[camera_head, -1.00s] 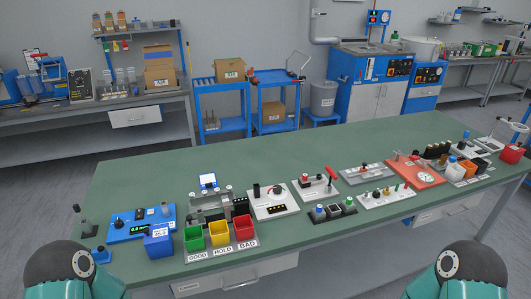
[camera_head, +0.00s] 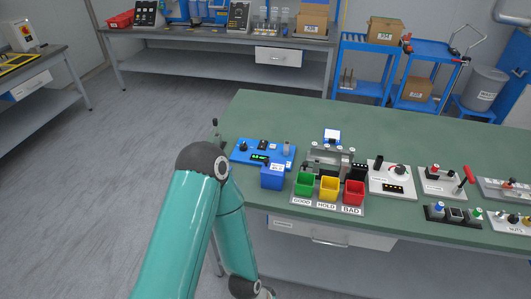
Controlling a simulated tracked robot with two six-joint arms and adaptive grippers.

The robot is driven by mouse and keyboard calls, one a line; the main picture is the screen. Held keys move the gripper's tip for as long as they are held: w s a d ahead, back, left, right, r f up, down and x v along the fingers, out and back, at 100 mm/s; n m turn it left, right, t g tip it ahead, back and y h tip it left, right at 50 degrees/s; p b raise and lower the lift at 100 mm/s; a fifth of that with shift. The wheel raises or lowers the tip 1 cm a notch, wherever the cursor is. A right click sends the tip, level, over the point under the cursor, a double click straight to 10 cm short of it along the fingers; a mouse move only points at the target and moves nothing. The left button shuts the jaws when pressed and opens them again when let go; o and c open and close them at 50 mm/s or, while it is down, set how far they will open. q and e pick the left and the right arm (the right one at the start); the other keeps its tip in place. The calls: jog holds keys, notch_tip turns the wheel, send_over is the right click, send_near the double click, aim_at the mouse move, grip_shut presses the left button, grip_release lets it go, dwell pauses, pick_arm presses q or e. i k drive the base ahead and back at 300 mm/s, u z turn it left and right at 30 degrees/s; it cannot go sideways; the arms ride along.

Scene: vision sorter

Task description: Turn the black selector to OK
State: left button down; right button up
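A blue control panel (camera_head: 281,161) lies on the left end of the green bench. It carries a small black knob (camera_head: 243,147) at its left, another dark part (camera_head: 262,145) beside that, a green-lit display and a grey upright part. The black selector is probably one of these dark parts, but the lettering and pointer are too small to read. My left arm rises in front of the bench's left end, its teal links bent below the panel. Neither gripper shows.
A blue box (camera_head: 272,177) stands in front of the panel. Green (camera_head: 304,184), yellow (camera_head: 329,188) and red (camera_head: 352,192) bins sit to its right, before a grey fixture (camera_head: 330,160). A white panel (camera_head: 392,178) is farther right.

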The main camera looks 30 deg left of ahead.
aim_at(243, 147)
jog(key=z, duration=1.55)
jog(key=i, duration=0.15)
jog(key=u, duration=3.4)
jog(key=i, duration=0.25)
jog(key=u, duration=1.55)
jog(key=k, duration=1.25)
jog(key=z, duration=0.9)
jog(key=i, duration=0.6)
jog(key=z, duration=0.25)
